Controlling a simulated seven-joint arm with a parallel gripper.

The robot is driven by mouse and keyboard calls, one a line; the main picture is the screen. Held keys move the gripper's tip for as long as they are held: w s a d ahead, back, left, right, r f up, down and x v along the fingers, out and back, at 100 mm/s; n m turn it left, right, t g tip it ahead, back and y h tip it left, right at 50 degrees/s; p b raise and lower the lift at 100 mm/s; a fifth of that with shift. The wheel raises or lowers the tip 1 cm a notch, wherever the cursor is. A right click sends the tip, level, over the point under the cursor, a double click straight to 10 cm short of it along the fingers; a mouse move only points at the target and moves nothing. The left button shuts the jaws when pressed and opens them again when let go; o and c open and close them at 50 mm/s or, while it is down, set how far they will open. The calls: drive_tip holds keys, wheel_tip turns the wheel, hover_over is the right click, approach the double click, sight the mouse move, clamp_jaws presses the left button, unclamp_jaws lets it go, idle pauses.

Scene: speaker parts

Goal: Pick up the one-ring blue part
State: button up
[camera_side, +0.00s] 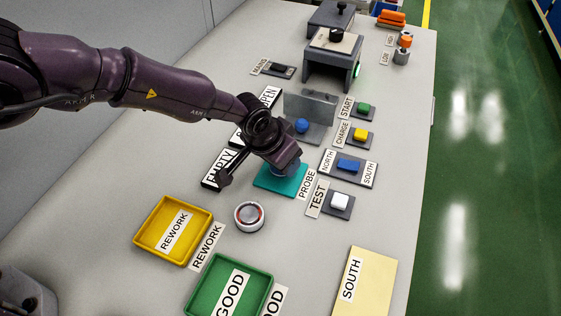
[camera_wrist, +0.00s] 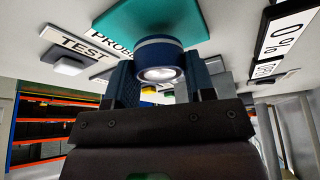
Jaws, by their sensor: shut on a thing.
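A blue round part (camera_wrist: 160,45) with one pale ring around it and a bright, shiny end face shows in the wrist view. It sits between the two fingers of my gripper (camera_wrist: 162,72), which is shut on it. The part is at the teal pad (camera_wrist: 122,17); I cannot tell whether it touches the pad. In the side view my gripper (camera_side: 284,165) is low over the teal pad (camera_side: 266,184), and the part is mostly hidden beneath it.
A white round piece with a red ring (camera_side: 249,217) stands left of the pad. A yellow REWORK tray (camera_side: 147,238) and a green GOOD tray (camera_side: 202,296) lie nearer the front. A clear upright panel (camera_side: 322,104) and several coloured buttons flank the pad.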

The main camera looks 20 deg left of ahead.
drive_tip(key=s+a+r, duration=0.7)
drive_tip(key=s+r, duration=0.4)
drive_tip(key=s+a+f, duration=0.2)
drive_tip(key=a+f, duration=0.2)
drive_tip(key=a, duration=0.4)
drive_tip(key=s+d+f+m+g+h, duration=0.1)
drive_tip(key=s+f+m+h, duration=0.1)
drive_tip(key=s+m, duration=0.4)
drive_tip(key=shift+s+d, duration=0.2)
